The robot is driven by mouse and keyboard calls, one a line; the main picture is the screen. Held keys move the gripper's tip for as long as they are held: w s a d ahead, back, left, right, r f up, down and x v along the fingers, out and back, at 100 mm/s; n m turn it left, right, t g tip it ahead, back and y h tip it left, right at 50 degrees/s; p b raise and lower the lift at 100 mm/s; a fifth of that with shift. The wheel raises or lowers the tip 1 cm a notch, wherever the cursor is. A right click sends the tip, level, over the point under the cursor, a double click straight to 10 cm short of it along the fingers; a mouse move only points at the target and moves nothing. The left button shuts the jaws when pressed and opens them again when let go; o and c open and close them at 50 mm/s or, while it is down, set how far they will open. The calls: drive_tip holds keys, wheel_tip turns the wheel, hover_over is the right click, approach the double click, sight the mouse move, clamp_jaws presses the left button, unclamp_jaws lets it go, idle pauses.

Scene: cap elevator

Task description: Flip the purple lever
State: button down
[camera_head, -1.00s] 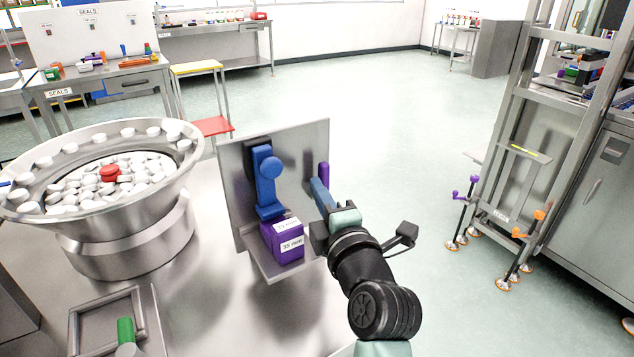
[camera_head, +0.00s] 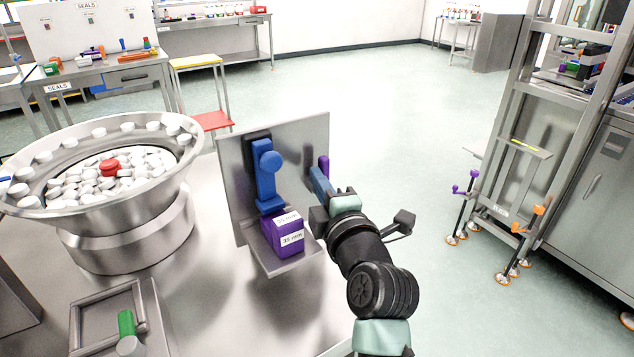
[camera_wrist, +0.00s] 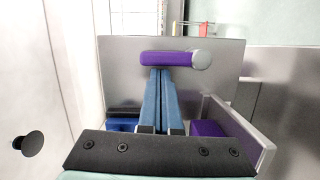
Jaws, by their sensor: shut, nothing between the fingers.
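My gripper (camera_head: 314,173) has blue fingers and is shut and empty. In the wrist view my gripper's fingertips (camera_wrist: 159,72) reach the lower edge of the lever's left-middle part. They look very close to it or touching; I cannot tell which.
A blue lever (camera_head: 266,180) stands on the plate, left of my gripper. A purple labelled block (camera_head: 284,234) sits on a small shelf below it. A steel bowl of caps (camera_head: 135,215) stands at the left.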

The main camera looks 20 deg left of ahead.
drive_tip(key=shift+w+d+r+m, duration=0.15)
drive_tip(key=shift+w+m, duration=0.05)
drive_tip(key=shift+m, duration=0.3)
drive_tip(key=m, duration=0.1)
drive_tip(key=w+d+m+g+b, duration=0.1)
drive_tip(key=m, duration=0.1)
drive_tip(key=shift+w+r, duration=0.15)
drive_tip(key=shift+r, duration=0.05)
drive_tip(key=w+d+f+m+g+y+b, duration=0.1)
drive_tip(key=w+d+f+m+g, duration=0.2)
drive_tip(key=m, duration=0.7)
drive_tip(key=shift+w+d+m+g, duration=0.15)
drive_tip(key=shift+w+m+g, duration=0.15)
drive_tip(key=shift+w, duration=0.35)
drive_tip(key=shift+s+d, duration=0.1)
idle(0.4)
